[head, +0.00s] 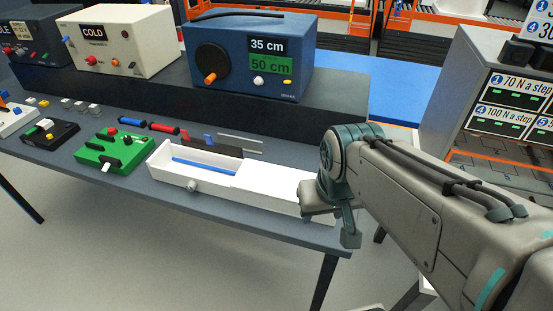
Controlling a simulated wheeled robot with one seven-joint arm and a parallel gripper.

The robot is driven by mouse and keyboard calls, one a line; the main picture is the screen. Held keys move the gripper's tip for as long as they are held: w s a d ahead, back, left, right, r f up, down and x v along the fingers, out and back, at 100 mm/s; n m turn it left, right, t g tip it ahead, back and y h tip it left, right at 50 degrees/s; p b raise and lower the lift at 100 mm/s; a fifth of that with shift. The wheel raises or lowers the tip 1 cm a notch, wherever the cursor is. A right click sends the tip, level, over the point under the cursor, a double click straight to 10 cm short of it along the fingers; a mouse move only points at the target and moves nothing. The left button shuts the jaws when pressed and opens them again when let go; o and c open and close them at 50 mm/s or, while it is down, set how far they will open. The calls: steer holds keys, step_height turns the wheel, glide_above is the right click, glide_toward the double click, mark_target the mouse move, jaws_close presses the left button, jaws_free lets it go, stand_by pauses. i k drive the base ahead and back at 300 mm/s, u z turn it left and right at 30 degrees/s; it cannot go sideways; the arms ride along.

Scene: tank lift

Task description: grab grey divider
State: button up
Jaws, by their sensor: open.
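A thin light-grey plate (240,141), which looks like the grey divider, is behind the white tank (225,193) on the dark table. A black plate (222,149) is close beside it, on the tank's side. The long, low tank has a blue strip (204,166) along its left part and a round knob on its front. My gripper (335,222) is open and points down over the tank's right end, to the right of and nearer than the grey plate. My gripper and wrist hide part of that end. I cannot tell whether they touch it.
A blue box (250,60) with 35 cm and 50 cm displays stands on a raised shelf behind. A green control box (114,150) and red and blue cylinders (162,127) lie left of the tank. A grey panel cabinet (470,100) stands at right.

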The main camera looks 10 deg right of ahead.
mark_target(248, 145)
steer(key=u, duration=0.35)
steer(key=k, duration=0.45)
steer(key=u, duration=1.05)
steer(key=i, duration=1.25)
steer(key=z, duration=0.65)
